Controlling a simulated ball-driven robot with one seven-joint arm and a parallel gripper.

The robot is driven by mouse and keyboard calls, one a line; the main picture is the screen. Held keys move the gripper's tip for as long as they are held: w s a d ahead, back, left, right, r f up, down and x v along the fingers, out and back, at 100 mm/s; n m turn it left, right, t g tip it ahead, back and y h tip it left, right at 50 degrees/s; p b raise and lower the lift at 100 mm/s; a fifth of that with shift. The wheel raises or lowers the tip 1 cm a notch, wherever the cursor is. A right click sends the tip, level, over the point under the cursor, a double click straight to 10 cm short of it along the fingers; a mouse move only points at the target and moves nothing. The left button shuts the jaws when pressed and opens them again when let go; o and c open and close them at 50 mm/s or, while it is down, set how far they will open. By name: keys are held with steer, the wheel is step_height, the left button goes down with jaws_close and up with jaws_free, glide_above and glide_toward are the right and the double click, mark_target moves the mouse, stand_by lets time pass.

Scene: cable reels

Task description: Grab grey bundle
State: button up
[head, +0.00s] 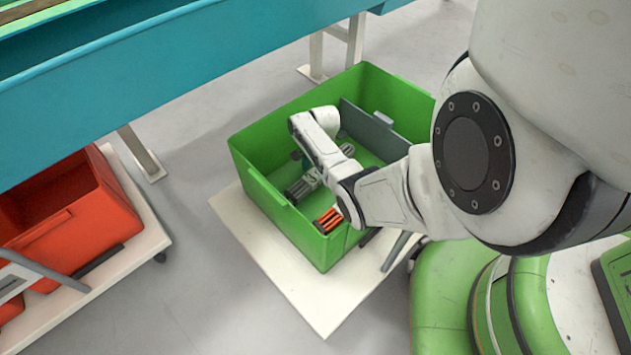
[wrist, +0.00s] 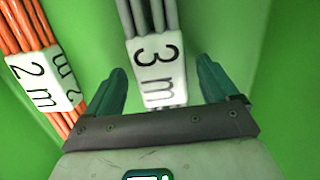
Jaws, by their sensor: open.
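In the wrist view a grey bundle (wrist: 142,15) of cables with a white "3 m" label (wrist: 158,70) lies between the two green fingertips of my gripper (wrist: 160,85). The fingers are open, one on each side of the label, with gaps visible on both sides. In the head view grey cable (head: 297,190) shows inside the green bin (head: 285,225), beside my arm. My gripper is mostly hidden there by my arm.
An orange bundle (wrist: 22,25) labelled "2 m" lies left of the grey one; orange cable also shows in the head view (head: 329,219). A grey divider (head: 375,133) stands in the bin. A red bin (head: 85,215) stands at left, below a teal table edge (head: 150,65).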

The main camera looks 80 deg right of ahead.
steer(key=shift+f, duration=0.2)
steer(key=shift+c, duration=0.3)
steer(key=c, duration=1.3)
steer(key=shift+c, duration=0.6)
steer(key=shift+r, duration=0.1)
